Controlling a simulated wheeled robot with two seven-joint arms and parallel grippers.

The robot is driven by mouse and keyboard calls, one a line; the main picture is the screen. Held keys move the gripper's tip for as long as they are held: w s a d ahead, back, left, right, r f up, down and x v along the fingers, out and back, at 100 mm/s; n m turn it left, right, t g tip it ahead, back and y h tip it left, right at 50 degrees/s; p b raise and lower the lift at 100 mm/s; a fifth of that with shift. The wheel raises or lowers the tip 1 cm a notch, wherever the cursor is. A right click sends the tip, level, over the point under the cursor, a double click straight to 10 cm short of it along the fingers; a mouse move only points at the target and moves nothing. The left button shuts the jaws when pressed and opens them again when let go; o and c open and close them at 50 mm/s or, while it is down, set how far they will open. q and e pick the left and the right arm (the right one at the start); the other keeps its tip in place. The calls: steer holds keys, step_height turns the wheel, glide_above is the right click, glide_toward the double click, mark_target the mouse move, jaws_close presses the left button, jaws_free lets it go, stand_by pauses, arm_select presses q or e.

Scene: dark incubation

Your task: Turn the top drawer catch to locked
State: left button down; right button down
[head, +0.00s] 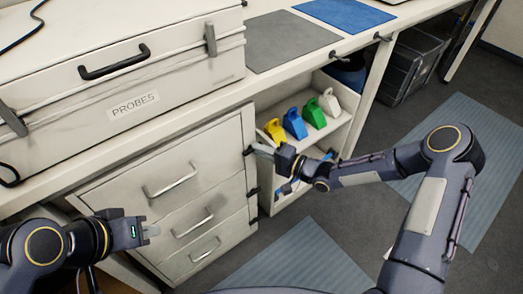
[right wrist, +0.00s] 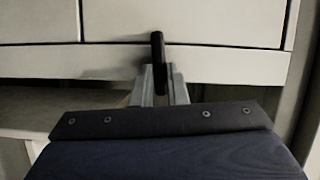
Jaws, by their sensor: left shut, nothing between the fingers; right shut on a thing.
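The top drawer (head: 165,170) is the widest front of a white drawer unit and is closed. Its catch (head: 248,151) is a small black piece at the drawer's right edge. In the right wrist view the catch (right wrist: 157,48) is a dark bar standing upright in the picture, across the seam between two white panels. My right gripper (head: 262,149) is shut on the catch; its grey fingertips (right wrist: 160,84) hide part of it. I cannot tell whether it sits at locked. My left gripper (head: 150,231) is shut and empty, in front of the lower drawers.
Two lower drawers (head: 190,222) with bar handles are closed. A shelf (head: 285,150) with yellow, blue, green and white bottles stands right of the unit. A case labelled PROBES (head: 150,105) rests on the worktop above.

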steer(key=shift+f+m, duration=0.15)
steer(key=shift+m, duration=0.35)
steer(key=c, duration=1.4)
jaws_free()
steer(key=shift+a, duration=0.1)
steer(key=shift+c, duration=0.2)
steer(key=v, duration=0.8)
steer(key=shift+f, duration=0.1)
